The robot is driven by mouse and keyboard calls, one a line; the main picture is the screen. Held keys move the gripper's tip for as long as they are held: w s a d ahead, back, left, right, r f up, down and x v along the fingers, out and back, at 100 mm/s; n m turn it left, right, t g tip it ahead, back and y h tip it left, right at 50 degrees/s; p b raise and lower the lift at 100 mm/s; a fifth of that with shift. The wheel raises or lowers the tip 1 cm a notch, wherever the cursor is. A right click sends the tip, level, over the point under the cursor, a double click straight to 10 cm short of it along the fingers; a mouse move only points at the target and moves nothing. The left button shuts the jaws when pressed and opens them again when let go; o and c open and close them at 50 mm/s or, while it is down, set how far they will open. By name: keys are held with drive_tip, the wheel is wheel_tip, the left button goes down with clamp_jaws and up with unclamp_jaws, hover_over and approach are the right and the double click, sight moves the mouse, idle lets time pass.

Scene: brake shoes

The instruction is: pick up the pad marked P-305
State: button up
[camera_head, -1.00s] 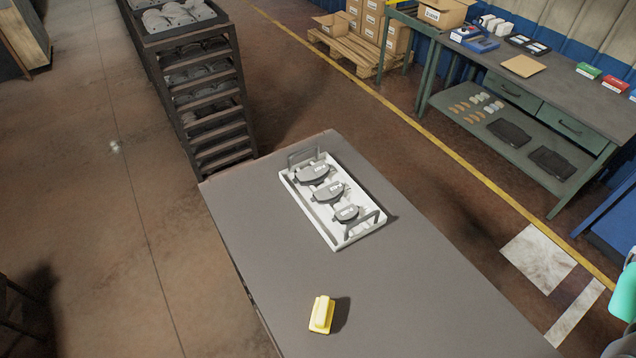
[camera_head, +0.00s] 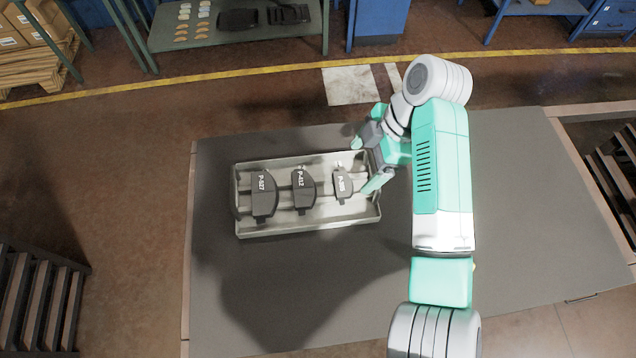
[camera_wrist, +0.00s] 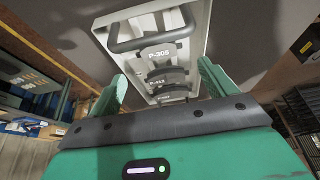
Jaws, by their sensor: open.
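The pad marked P-305 (camera_head: 343,184) is dark grey with a white label and stands at the right end of a white tray (camera_head: 290,231). In the wrist view the pad P-305 (camera_wrist: 159,63) is the nearest one, just behind the tray's end handle. My gripper (camera_head: 363,166) is at the tray's right end, next to this pad. Its two fingers also show in the wrist view, where my gripper (camera_wrist: 163,75) is open with nothing held. The fingers are apart from the pad as far as I can see. The pad's lower part is partly hidden.
A pad marked P-412 (camera_head: 304,190) and a larger pad (camera_head: 264,194), its label hard to read, stand to the left in the tray. The grey table (camera_head: 540,200) is mostly clear around it. A dark rack (camera_head: 40,300) stands at lower left; a green bench (camera_head: 230,43) is behind.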

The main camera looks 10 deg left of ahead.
sight(344, 183)
drive_tip(key=shift+x, duration=1)
drive_tip(key=p+x, duration=0.2)
drive_tip(key=x, duration=0.3)
drive_tip(key=shift+a+f, duration=0.1)
drive_tip(key=shift+f, duration=0.2)
drive_tip(key=c, duration=1.2)
drive_tip(key=shift+o, duration=0.2)
wheel_tip(344, 183, up, 10)
drive_tip(key=b, duration=0.1)
drive_tip(key=shift+b, duration=0.3)
